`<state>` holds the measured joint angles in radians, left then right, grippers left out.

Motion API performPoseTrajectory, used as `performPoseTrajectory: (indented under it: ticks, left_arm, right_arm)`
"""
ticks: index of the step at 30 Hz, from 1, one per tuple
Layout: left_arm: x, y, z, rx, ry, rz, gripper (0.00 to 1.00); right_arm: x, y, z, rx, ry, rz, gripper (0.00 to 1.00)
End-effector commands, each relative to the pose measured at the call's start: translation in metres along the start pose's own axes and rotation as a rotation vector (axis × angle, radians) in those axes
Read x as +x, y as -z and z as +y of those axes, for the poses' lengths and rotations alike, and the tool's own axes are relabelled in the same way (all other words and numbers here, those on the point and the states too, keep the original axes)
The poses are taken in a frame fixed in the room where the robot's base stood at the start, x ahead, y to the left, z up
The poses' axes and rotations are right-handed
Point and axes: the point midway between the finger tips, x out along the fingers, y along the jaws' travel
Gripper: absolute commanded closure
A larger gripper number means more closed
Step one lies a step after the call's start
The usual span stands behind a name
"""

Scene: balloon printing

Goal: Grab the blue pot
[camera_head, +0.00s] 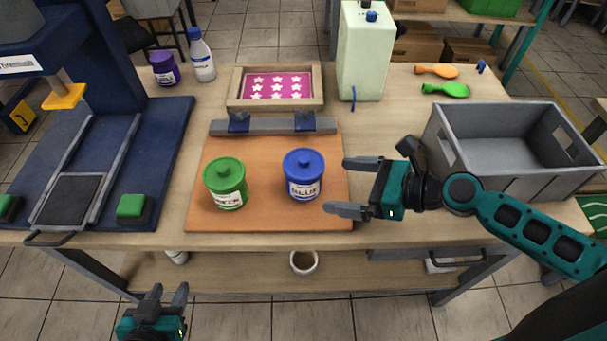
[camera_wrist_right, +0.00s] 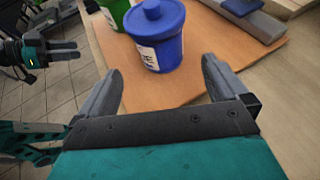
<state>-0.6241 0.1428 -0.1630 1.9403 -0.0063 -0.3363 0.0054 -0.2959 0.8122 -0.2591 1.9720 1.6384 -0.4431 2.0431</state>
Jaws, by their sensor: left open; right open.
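The blue pot (camera_head: 303,176) stands upright with its lid on, on the orange-brown board (camera_head: 265,222), to the right of the green pot (camera_head: 226,184). My right gripper (camera_head: 347,186) is open and empty just right of the blue pot, its fingers pointing toward it. In the right wrist view the blue pot (camera_wrist_right: 158,40) stands ahead of and between the two open fingers (camera_wrist_right: 160,85), apart from them. The green pot (camera_wrist_right: 116,12) is partly cut off there. My left gripper (camera_head: 160,296) is open and empty, low at the left, in front of the table.
A grey crate (camera_head: 500,178) stands at the right behind my right arm. A blue press (camera_head: 90,170) fills the left.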

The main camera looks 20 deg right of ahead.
Motion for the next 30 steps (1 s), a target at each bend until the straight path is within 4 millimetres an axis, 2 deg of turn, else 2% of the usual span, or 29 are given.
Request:
performPoseTrajectory:
  ticks: [3,11,21,30]
  left_arm:
    - [-0.001,0.001,0.0,0.0,0.0,-0.001,0.57]
    - [-0.001,0.001,0.0,0.0,0.0,-0.001,0.57]
    - [-0.001,-0.001,0.0,0.0,0.0,-0.002,0.57]
    - [-0.001,-0.001,0.0,0.0,0.0,-0.002,0.57]
  right_arm:
    - [0.017,-0.002,-0.001,0.0,0.001,-0.004,0.0]
    - [0.034,-0.001,0.0,-0.001,0.001,-0.002,0.0]
    - [0.078,-0.001,-0.001,-0.001,0.001,-0.002,0.0]
    - [0.082,0.0,-0.001,-0.002,0.001,0.0,0.01]
